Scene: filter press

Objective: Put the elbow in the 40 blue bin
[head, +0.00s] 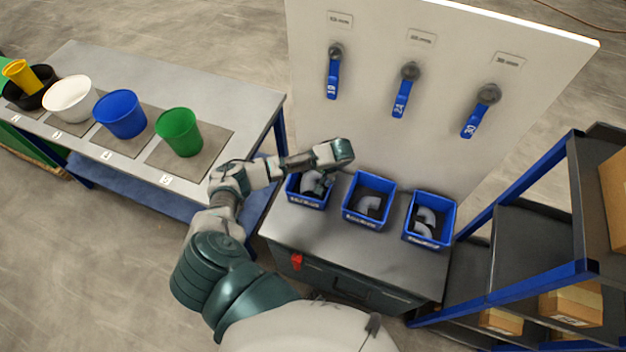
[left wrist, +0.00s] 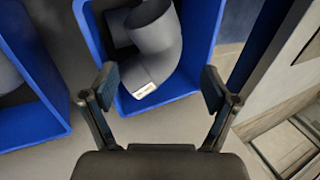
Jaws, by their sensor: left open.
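Three blue bins stand in a row on a grey workbench: left (head: 292,190), middle (head: 362,219) and right (head: 422,241). Their front labels are too small to read. Grey elbows show in the left bin (head: 307,182), the middle bin (head: 370,202) and the right bin (head: 425,215). My left gripper (head: 323,184) is over the left bin and partly hides it. In the left wrist view, the open, empty fingers (left wrist: 160,88) straddle the view of a grey elbow (left wrist: 158,38) with a small pale label, inside a blue bin (left wrist: 88,40). My right gripper is out of view.
A panel (head: 440,70) with three blue-handled valves stands behind the bins. A table at left holds white (head: 69,98), blue (head: 120,114) and green (head: 179,132) buckets, plus a yellow one in a black one. A shelf with boxes (head: 570,305) stands at right.

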